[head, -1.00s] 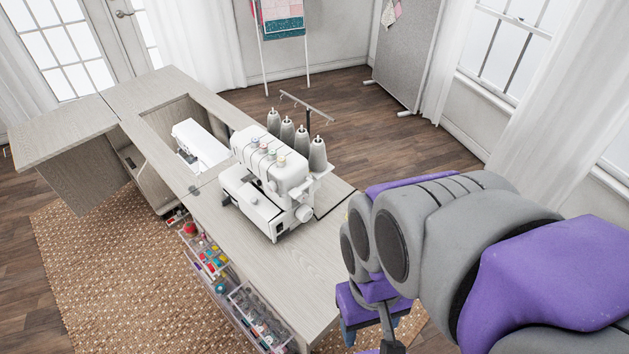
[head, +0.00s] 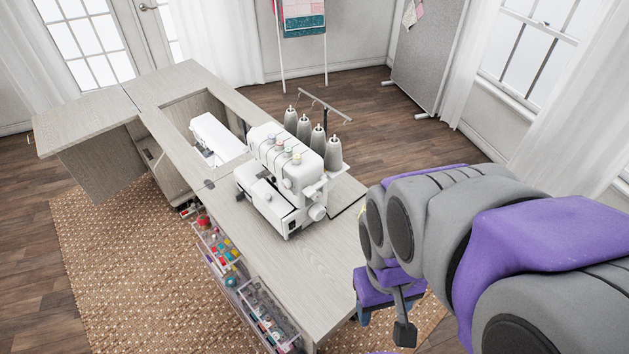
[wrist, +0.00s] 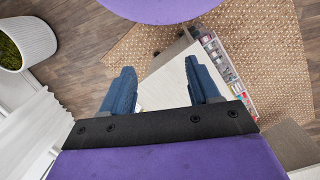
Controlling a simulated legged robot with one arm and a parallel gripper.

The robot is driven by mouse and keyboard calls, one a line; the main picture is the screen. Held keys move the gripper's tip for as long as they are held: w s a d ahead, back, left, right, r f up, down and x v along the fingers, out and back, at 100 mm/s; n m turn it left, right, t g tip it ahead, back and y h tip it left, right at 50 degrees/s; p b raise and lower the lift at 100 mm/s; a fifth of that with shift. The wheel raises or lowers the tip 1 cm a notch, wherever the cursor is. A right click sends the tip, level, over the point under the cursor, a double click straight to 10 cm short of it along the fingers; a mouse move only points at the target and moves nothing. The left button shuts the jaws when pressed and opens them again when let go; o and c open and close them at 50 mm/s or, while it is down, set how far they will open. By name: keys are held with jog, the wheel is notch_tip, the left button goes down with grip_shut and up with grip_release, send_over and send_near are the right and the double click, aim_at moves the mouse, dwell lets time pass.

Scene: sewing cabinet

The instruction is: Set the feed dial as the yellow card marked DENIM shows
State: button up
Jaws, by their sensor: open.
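A white overlock machine (head: 284,180) with several thread cones stands on the cabinet top in the head view. A round white knob (head: 317,212) is on its near right end; I cannot tell whether it is the feed dial, and no markings are readable. No card marked DENIM can be made out; a tiny yellow patch shows beside my arm, too small to identify. My gripper (wrist: 160,66) is open and empty in the wrist view, its blue fingers wide apart above a corner of the cabinet top. In the head view it is right of the machine, partly hidden by my arm.
The cabinet top (head: 262,245) is bare in front of the machine. A second white machine (head: 217,140) sits in the cabinet's opening. Clear drawers (head: 262,312) of thread and notions line its near side. A woven rug (head: 130,265) covers the floor. A white planter (wrist: 27,42) stands off left.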

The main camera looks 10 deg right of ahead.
jog(key=w+d+f+n+t+h, duration=0.1)
jog(key=w+d+f+t, duration=0.15)
jog(key=w+d, duration=0.5)
jog(key=w+d+f+n+t+h, duration=0.1)
jog(key=w+d+f+h, duration=0.15)
jog(key=w+d, duration=0.45)
jog(key=w+d+f+n+t+y, duration=0.1)
jog(key=w+d+f+n+t, duration=0.25)
jog(key=w+f, duration=0.55)
jog(key=n+t+y+p, duration=0.2)
jog(key=n+t+y, duration=0.2)
jog(key=t+y, duration=0.7)
send_near(318, 197)
jog(key=shift+g+y, duration=0.55)
jog(key=shift+g, duration=0.05)
jog(key=b+x, duration=0.1)
jog(key=x, duration=0.3)
jog(key=b+x, duration=0.1)
jog(key=x, duration=0.2)
jog(key=shift+w+d+r+b, duration=0.1)
jog(key=shift+w+d+b, duration=0.1)
jog(key=shift+w+b, duration=0.3)
jog(key=shift+w, duration=0.1)
jog(key=c, duration=1)
